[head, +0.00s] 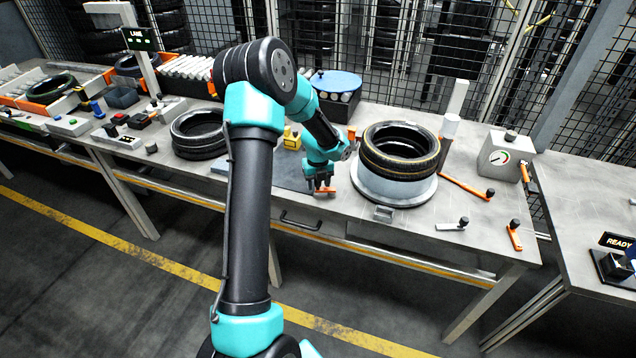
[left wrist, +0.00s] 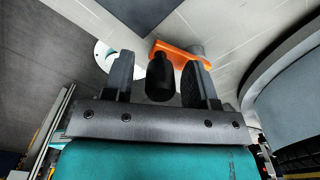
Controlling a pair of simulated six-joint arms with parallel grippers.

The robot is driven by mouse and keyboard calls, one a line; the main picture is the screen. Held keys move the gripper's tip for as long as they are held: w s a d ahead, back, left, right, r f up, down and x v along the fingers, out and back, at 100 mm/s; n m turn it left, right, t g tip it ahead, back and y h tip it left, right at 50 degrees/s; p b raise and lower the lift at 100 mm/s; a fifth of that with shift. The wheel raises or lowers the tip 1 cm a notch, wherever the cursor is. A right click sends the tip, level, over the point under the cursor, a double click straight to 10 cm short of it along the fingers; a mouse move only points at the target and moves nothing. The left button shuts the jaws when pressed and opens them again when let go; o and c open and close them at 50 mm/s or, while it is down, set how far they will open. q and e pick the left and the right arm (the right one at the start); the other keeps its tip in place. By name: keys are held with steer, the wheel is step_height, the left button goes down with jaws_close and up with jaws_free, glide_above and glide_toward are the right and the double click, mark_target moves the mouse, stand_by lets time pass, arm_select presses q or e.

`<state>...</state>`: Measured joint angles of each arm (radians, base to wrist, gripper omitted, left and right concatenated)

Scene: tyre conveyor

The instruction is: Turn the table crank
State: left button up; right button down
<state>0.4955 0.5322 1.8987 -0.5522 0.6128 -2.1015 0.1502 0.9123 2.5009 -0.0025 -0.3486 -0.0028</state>
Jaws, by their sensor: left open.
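The table crank has an orange arm (head: 325,193) and lies low at the table's front, left of the round turntable (head: 418,196). In the left wrist view, its orange arm (left wrist: 182,53) runs to a grey hub, and its black knob (left wrist: 160,80) stands between my fingers. My left gripper (head: 319,184) is open, pointing down at the crank. One finger is on each side of the knob; the right finger looks closer to it, and I cannot tell whether it touches. My right gripper is not in view.
A tyre (head: 400,158) lies on the turntable, close to the right of my left gripper. Another tyre (head: 197,146) lies to the left. Right of the turntable are a gauge box (head: 497,160), a grey lever (head: 450,226) and an orange lever (head: 514,238). A drawer handle (head: 300,222) is below the front edge.

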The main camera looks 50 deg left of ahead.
arm_select(q)
steer(key=c, duration=0.9)
steer(key=shift+s+d+n, duration=0.1)
steer(key=shift+n, duration=0.2)
